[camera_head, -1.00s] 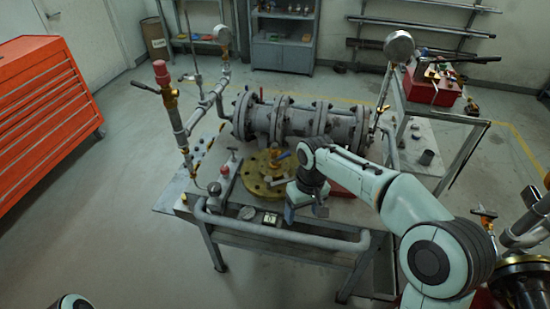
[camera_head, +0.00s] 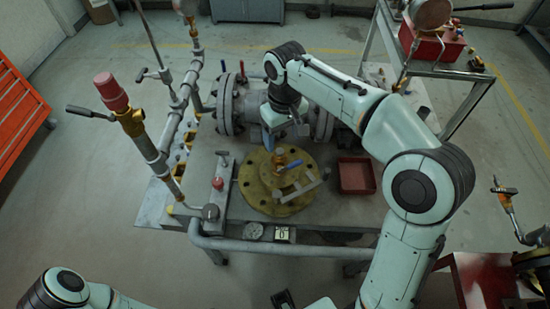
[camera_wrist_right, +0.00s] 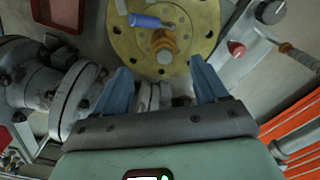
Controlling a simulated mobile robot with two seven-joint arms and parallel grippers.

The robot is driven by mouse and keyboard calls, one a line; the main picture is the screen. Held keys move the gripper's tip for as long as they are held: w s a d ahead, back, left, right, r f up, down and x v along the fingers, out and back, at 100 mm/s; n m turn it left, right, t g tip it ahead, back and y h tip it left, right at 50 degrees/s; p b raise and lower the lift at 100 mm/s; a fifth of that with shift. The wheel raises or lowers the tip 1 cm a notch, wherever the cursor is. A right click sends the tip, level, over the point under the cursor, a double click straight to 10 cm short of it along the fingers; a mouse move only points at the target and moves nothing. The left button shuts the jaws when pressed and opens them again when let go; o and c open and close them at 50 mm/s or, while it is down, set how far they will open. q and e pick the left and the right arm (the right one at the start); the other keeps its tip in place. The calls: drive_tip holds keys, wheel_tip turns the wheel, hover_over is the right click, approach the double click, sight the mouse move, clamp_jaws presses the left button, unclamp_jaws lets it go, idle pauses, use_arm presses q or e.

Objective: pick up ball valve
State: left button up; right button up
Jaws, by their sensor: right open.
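The ball valve, a small brass body (camera_head: 280,157) with a blue lever (camera_head: 294,165), stands on a round yellow flange plate (camera_head: 256,190) on the workbench. In the right wrist view the brass body (camera_wrist_right: 163,46) and blue lever (camera_wrist_right: 145,20) show beyond the fingertips. My right gripper (camera_head: 286,138) is open and empty, behind and above the valve in the head view. In the wrist view its two blue fingers (camera_wrist_right: 160,78) are spread wide, with the valve apart from them. Part of my left arm shows at the lower left; its gripper is not identifiable.
A large flanged grey pipe (camera_head: 228,103) lies behind the plate, close to my right gripper. Upright pipework with a red-capped handle (camera_head: 112,92) stands at left. A red tray (camera_head: 357,177) is right of the plate. A grey rail (camera_head: 290,247) runs along the bench's front.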

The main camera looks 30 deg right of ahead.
sight(280, 161)
drive_tip(key=f, duration=0.5)
drive_tip(key=shift+s+f+b, duration=0.1)
drive_tip(key=shift+s+b, duration=0.1)
drive_tip(key=shift+b, duration=0.2)
drive_tip(key=shift+w+a+f+b, duration=0.1)
drive_tip(key=shift+f, duration=0.95)
drive_tip(key=shift+w+a+f+b, duration=0.1)
drive_tip(key=shift+w+f, duration=0.05)
drive_tip(key=shift+f, duration=0.85)
drive_tip(key=shift+w+a+f+b, duration=0.1)
drive_tip(key=shift+f, duration=0.95)
use_arm(q)
drive_tip(key=shift+s+f, duration=0.25)
drive_tip(key=shift+f, duration=0.25)
drive_tip(key=shift+s+f, duration=0.25)
drive_tip(key=shift+f, duration=0.2)
use_arm(e)
drive_tip(key=shift+r, duration=0.1)
clamp_jaws()
